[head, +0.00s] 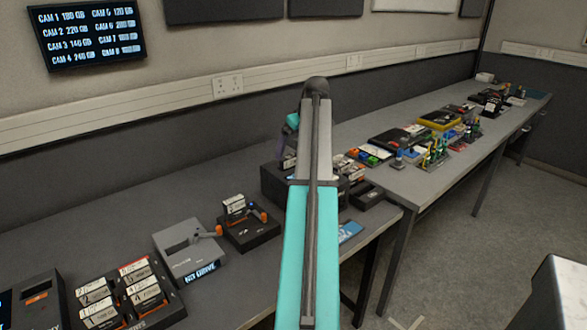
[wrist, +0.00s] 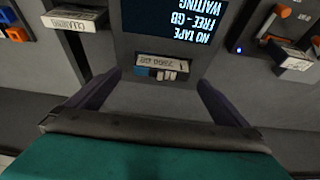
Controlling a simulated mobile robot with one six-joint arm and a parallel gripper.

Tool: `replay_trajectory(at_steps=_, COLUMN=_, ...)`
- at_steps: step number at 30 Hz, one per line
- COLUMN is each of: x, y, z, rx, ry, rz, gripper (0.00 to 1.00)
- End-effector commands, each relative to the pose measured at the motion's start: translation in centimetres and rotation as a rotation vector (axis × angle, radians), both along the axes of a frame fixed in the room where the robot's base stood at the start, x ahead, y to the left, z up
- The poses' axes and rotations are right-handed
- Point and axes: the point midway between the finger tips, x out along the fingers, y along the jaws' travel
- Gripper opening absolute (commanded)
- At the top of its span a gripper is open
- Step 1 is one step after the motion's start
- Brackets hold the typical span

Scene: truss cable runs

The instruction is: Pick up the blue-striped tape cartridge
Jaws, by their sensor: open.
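My gripper (wrist: 158,88) is open in the wrist view, its two dark purple fingers apart with nothing held between them. Between and just beyond the fingers is a small piece with a white label and a blue patch (wrist: 142,71), at the front of a dark unit; it looks like the blue-striped tape cartridge, though the stripe is small and hard to read. It does not visibly touch either finger. In the head view my arm hides most of my gripper (head: 288,138) and the cartridge cannot be made out.
The dark unit has a screen (wrist: 172,17) reading "NO TAPE". A labelled cartridge (wrist: 75,19) sits left of it, another (wrist: 294,56) right. In the head view, a grey unit (head: 188,248) and a tray of several cartridges (head: 165,310) stand left. The far bench (head: 440,178) is cluttered.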

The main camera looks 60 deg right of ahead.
Motion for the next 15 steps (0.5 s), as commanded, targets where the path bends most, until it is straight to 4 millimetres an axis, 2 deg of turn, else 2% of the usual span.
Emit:
replay_trajectory(at_steps=10, x=1.1, y=-0.1, z=-3.5, rx=0.001, ry=0.002, rz=0.001, gripper=1.0)
replay_trajectory(at_steps=15, x=1.5, y=-0.2, z=-4.3, rx=0.0, ry=0.0, rz=0.001, gripper=1.0)
